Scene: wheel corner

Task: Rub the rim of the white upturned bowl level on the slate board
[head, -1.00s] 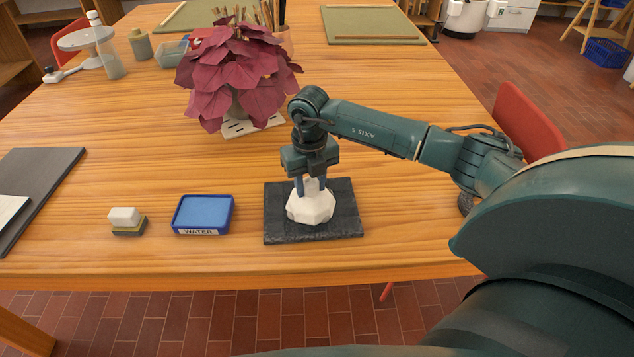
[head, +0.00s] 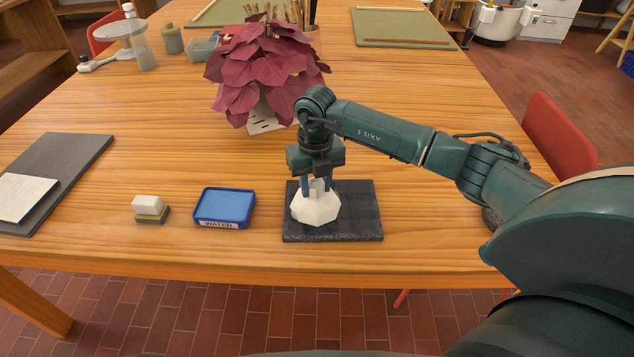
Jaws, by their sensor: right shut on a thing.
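The white upturned bowl (head: 315,207) is faceted and sits rim down on the dark slate board (head: 362,212), on its left half near the left edge. It looks level. My right gripper (head: 318,186) points straight down from above, its fingers shut on the raised foot on top of the bowl. The bowl's rim underside is hidden against the board. My left gripper is not in view.
A blue tray of water (head: 223,207) stands left of the board, with a small white block on a sponge (head: 149,208) beyond it. A dark red leafy plant (head: 262,66) stands behind. A grey panel (head: 62,165) lies at the far left.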

